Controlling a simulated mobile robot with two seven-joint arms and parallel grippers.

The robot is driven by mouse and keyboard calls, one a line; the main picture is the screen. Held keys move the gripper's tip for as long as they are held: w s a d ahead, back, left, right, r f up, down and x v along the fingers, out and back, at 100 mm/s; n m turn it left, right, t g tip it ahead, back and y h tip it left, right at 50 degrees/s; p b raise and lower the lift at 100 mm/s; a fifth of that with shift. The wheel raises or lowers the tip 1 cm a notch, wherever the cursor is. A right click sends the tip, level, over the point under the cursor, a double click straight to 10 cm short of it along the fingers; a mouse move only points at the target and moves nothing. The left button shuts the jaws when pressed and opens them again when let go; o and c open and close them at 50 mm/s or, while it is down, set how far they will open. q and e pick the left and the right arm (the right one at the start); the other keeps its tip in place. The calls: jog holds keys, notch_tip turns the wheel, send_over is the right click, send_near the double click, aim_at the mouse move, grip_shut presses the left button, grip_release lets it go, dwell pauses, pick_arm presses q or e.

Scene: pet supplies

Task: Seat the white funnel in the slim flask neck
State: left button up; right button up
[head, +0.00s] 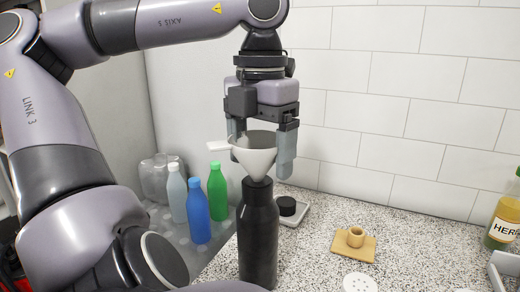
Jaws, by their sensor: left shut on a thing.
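The white funnel (254,162) is upright, cone pointing down, directly above the slim dark flask (258,237). The flask stands upright on the speckled counter. The funnel's narrow end meets the top of the flask neck in the picture; I cannot tell whether the spout is inside the neck or just above it. My left gripper (261,148) points down and is shut on the funnel, one finger on each side of its rim. My right gripper is not in view.
A blue bottle (197,212), a green bottle (217,188) and a pale bottle (177,194) stand left of the flask. A black cap (287,206), a wooden piece (355,240) and a white perforated disc (360,283) lie to the right. A labelled bottle (505,220) stands far right.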

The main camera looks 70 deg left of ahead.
pick_arm(q)
jog(key=shift+f+b, duration=0.55)
jog(key=shift+f, duration=0.2)
jog(key=o, duration=0.9)
notch_tip(320, 180, up, 6)
jog(key=shift+r+p, duration=0.15)
jog(key=shift+p, duration=0.4)
jog(key=shift+r, duration=0.45)
